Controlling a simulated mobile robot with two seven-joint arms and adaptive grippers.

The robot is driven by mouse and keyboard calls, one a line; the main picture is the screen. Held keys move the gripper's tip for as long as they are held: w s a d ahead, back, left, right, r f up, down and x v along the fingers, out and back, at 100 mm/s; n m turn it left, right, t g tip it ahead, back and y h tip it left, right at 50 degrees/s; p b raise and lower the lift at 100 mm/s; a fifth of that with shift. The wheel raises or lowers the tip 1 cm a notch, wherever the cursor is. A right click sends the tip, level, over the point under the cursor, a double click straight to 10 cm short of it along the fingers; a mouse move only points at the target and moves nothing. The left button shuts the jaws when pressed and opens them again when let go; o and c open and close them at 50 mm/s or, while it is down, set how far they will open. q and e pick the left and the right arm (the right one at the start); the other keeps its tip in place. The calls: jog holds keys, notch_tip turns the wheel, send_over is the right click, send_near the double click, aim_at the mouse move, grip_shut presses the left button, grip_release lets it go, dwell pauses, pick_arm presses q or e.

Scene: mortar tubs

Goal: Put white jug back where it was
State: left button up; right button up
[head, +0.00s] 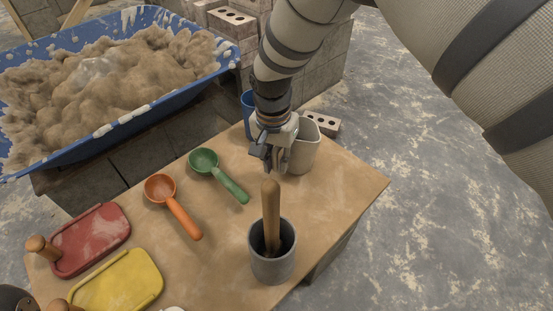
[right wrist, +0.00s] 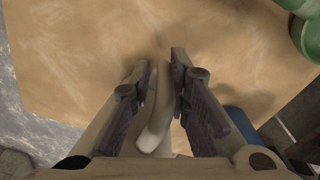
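The white jug (head: 305,150) stands upright at the far right part of the wooden table top (head: 335,190); I cannot tell whether its base touches the board. My right gripper (head: 270,158) is at the jug's left side, fingers pointing down. In the right wrist view its fingers (right wrist: 162,75) are close together with a pale curved strip, the jug's handle (right wrist: 152,110), between them. They appear shut on it. The gripper hides part of the jug.
A blue jug (head: 247,102) stands behind my right gripper. A green scoop (head: 205,162), an orange scoop (head: 162,188), a grey pot (head: 272,262) with a wooden-handled tool, and red (head: 95,238) and yellow (head: 120,282) floats lie nearer. A blue mortar tub (head: 120,130) is behind left.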

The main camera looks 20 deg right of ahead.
jog(key=shift+o, duration=0.2)
jog(key=r+p, duration=0.1)
jog(key=r, duration=0.3)
jog(key=r+p, duration=0.1)
jog(key=r, duration=0.3)
jog(key=r+p, duration=0.1)
jog(key=r, duration=0.3)
jog(key=shift+s+a+r, duration=0.1)
jog(key=shift+a+r, duration=0.05)
jog(key=shift+a, duration=0.15)
